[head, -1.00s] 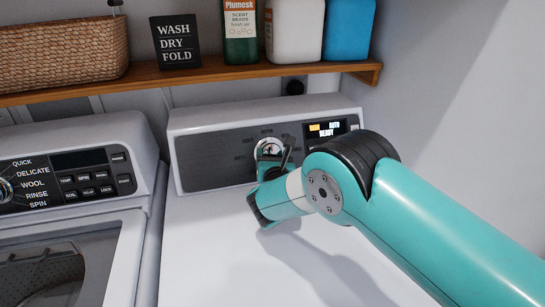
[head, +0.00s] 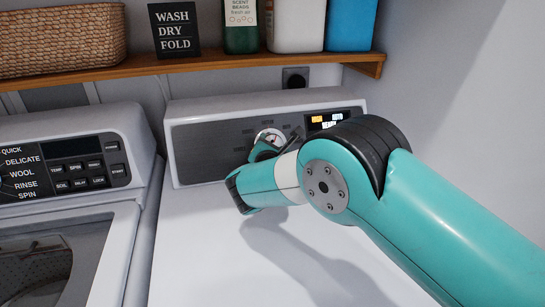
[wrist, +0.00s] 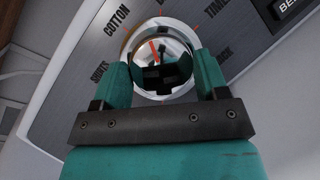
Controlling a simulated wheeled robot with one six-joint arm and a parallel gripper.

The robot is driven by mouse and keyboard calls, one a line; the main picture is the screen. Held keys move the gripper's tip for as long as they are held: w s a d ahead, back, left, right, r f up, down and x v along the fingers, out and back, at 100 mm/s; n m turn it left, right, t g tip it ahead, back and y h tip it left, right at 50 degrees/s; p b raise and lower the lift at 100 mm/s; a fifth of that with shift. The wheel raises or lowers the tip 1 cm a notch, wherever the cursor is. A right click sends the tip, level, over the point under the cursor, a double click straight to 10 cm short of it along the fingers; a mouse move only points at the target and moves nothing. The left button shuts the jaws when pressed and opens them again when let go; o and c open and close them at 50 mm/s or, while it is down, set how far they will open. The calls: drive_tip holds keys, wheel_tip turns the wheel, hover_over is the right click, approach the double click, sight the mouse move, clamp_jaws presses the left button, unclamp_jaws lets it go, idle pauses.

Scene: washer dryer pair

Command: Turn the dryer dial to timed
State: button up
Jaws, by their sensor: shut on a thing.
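The dryer dial (wrist: 180,32) is a round, shiny chrome knob with a red pointer line, on the dryer's grey control panel (head: 205,150). In the wrist view the pointer slants up and slightly left, between the COTTON label (wrist: 117,20) and the TIMED label (wrist: 217,10). My gripper (wrist: 162,68) is shut on the dryer dial, one finger on each side of it. In the head view the dial (head: 268,136) is partly hidden behind my gripper (head: 262,152).
The dryer's lit display (head: 326,120) is right of the dial, partly behind my arm. The washer (head: 70,215) stands at left. A wooden shelf (head: 140,66) with a basket (head: 60,38), sign (head: 175,30) and bottles (head: 297,25) runs above. The dryer top is clear.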

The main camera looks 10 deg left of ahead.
drive_tip(key=m+g+h+b, duration=0.1)
drive_tip(key=m, duration=0.4)
drive_tip(key=m+g+h, duration=0.1)
drive_tip(key=m, duration=0.1)
drive_tip(key=shift+r+g+h+b, duration=0.15)
drive_tip(key=shift+g+h+b, duration=0.15)
drive_tip(key=shift+b, duration=0.05)
drive_tip(key=m+g+p, duration=0.1)
drive_tip(key=m+g, duration=0.1)
drive_tip(key=m, duration=0.2)
drive_tip(key=shift+w+r, duration=0.1)
drive_tip(key=shift+m+g+p, duration=0.4)
drive_tip(key=shift+m+g, duration=0.1)
drive_tip(key=shift+m, duration=0.5)
drive_tip(key=o, duration=0.9)
